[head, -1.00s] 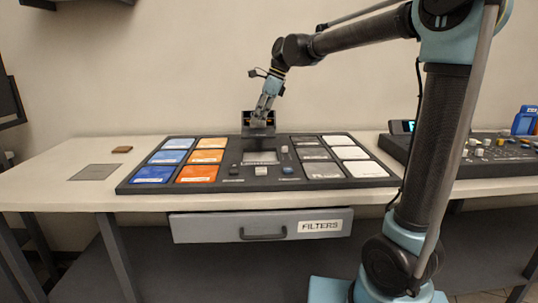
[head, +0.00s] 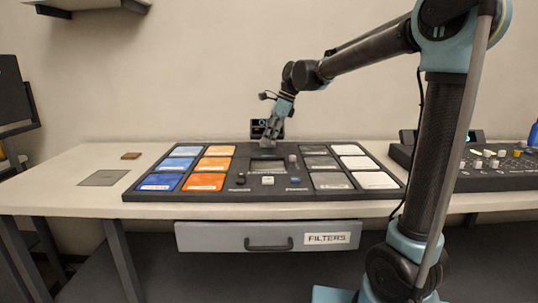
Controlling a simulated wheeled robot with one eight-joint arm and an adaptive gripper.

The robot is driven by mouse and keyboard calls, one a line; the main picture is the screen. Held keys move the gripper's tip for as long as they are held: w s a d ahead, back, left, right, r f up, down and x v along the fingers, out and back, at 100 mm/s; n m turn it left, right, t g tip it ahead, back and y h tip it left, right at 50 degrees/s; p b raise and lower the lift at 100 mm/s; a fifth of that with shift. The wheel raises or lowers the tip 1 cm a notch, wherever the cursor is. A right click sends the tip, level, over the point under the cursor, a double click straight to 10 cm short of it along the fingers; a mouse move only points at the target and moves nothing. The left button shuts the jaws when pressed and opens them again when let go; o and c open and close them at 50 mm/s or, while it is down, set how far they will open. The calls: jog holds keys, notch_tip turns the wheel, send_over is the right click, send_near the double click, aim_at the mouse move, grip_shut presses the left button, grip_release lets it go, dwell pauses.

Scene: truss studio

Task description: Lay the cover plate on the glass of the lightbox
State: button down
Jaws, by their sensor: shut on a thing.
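My gripper (head: 269,136) is above the back middle of a dark panel (head: 230,194). It is shut on a small grey piece, seemingly the cover plate (head: 268,143); the piece is tiny and partly hidden by the fingers. A grey glass pane (head: 266,167), seemingly the lightbox glass, is set in the panel's middle. The held piece is behind and above this pane in the picture; I cannot tell the height between them.
Blue tiles (head: 162,182), orange tiles (head: 203,181), grey tiles and white tiles flank the pane. Small knobs (head: 293,158) surround it. A flat grey square (head: 103,178) and brown block (head: 131,156) lie left. A control console (head: 490,165) is right.

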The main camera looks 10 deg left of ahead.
aim_at(270, 147)
jog(key=shift+f, duration=2.55)
jog(key=shift+f, duration=0.15)
jog(key=c, duration=1.6)
grip_release()
jog(key=v, duration=1.2)
jog(key=shift+r, duration=0.2)
jog(key=shift+s, duration=0.1)
